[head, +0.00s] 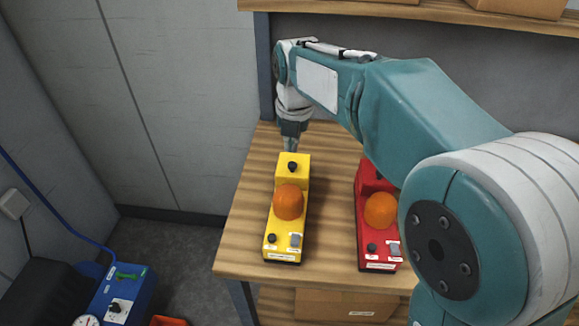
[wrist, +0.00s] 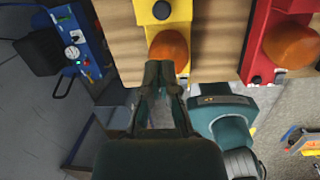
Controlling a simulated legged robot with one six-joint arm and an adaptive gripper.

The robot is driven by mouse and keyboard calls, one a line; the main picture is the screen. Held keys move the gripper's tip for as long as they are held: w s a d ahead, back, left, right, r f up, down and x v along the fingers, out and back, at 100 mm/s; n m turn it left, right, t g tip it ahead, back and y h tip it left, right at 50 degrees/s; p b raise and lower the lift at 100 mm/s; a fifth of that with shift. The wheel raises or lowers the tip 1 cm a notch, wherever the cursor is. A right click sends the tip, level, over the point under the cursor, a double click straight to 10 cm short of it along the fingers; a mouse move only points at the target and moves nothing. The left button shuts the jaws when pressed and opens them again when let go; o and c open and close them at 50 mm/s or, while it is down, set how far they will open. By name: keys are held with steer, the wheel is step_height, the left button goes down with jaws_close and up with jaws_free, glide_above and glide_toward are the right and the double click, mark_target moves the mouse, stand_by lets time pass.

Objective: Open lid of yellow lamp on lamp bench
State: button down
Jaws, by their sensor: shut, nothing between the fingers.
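The yellow lamp (head: 299,206) stands on the wooden lamp bench (head: 240,230) in the head view. It has an orange dome (head: 288,202) in its middle, a black knob (head: 292,167) at its far end, and a knob and a switch at its near end. My gripper (head: 291,148) points down by the lamp's far end; its tips are small there, so contact cannot be told. In the wrist view the fingers (wrist: 165,70) are shut and empty. They overlap the dome's lower edge (wrist: 168,48).
A similar red lamp (head: 362,209) stands to the right, partly hidden by my arm. A shelf with boxes (head: 440,12) hangs above the bench. A blue box (head: 118,295) stands at lower left. The bench left of the yellow lamp is clear.

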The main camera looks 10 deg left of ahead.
mark_target(288, 176)
steer(key=f, duration=0.3)
steer(key=w+f, duration=0.1)
steer(key=f, duration=0.5)
steer(key=shift+w+a+f, duration=0.15)
steer(key=shift+a+f, duration=0.15)
steer(key=shift+f, duration=0.05)
steer(key=shift+a, duration=0.1)
